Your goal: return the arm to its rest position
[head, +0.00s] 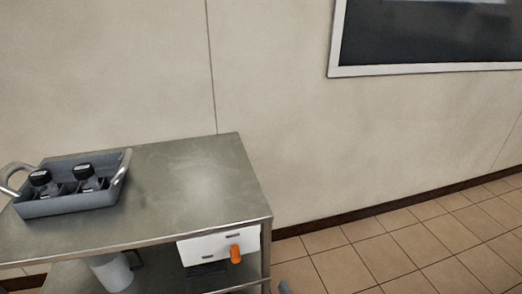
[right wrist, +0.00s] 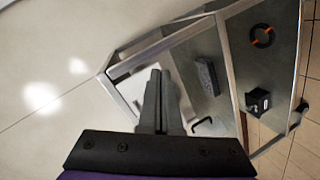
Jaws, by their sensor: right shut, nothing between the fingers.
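My right gripper (right wrist: 160,78) reaches forward from the bottom of the right wrist view. Its two dark fingers are together, with nothing between them. In the head view only a small grey tip (head: 285,288), which seems to belong to it, shows at the bottom edge, just right of the cart's front right leg. The right wrist view shows the metal cart (right wrist: 231,70) beyond the fingers; I cannot tell how far apart they are. My left gripper is not in view.
The steel cart (head: 180,190) carries a grey tray (head: 70,206) with black-capped bottles. A white box with an orange part (head: 235,254) hangs under its top; a white container (head: 112,271) stands below. A black ring (right wrist: 262,36) shows in the wrist view. Tiled floor at right is clear.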

